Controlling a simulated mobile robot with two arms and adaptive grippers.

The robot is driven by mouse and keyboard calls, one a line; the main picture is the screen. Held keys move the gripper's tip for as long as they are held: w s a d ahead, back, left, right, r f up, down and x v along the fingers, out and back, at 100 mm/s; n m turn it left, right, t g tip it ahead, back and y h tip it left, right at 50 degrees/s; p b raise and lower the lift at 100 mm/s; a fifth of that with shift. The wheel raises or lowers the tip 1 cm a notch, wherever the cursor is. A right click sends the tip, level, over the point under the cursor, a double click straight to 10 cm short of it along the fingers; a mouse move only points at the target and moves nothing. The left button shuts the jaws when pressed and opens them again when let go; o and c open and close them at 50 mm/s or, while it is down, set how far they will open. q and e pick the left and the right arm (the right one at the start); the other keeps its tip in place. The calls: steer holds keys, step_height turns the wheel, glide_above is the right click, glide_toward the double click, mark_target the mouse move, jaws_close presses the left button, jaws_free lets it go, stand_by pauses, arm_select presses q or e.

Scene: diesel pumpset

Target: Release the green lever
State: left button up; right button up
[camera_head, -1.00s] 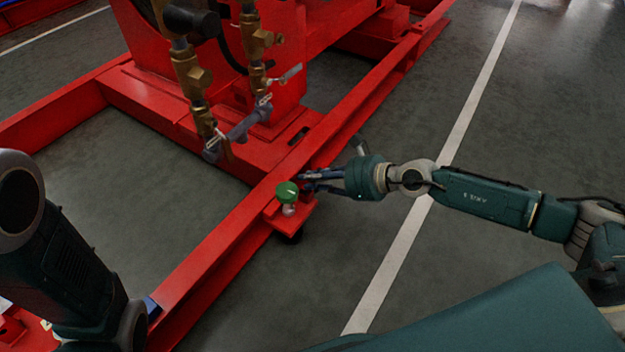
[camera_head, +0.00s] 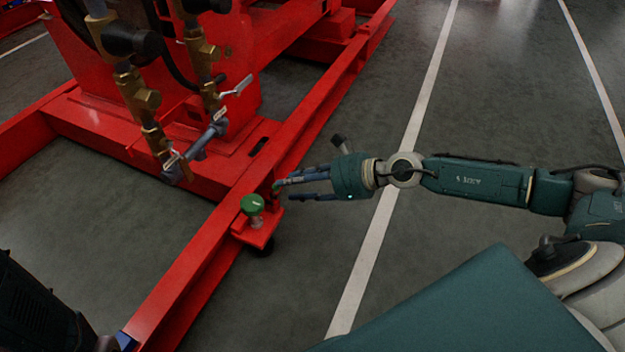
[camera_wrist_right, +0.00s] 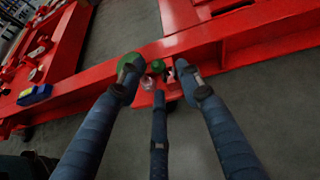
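A green round knob (camera_head: 253,204) stands on a small red bracket on the outer side of the red frame beam. A smaller green part (camera_head: 277,187) shows just behind it, by the fingertips; I cannot tell which of the two is the lever. My right gripper (camera_head: 282,190) is open, its fingers spread, just right of the knob. In the right wrist view, the knob (camera_wrist_right: 130,62) is partly hidden by the left finger. The small green part (camera_wrist_right: 157,66) shows between the spread fingertips (camera_wrist_right: 156,76), with nothing seen clamped. My left gripper is out of view.
The long red frame beam (camera_head: 315,110) runs diagonally past the gripper. Brass valves and pipes (camera_head: 140,97) with a grey handle (camera_head: 236,86) stand on the red base behind.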

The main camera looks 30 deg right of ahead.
steer(key=v, duration=0.6)
steer(key=shift+d+r, duration=0.1)
steer(key=shift+r, duration=0.05)
stand_by(0.3)
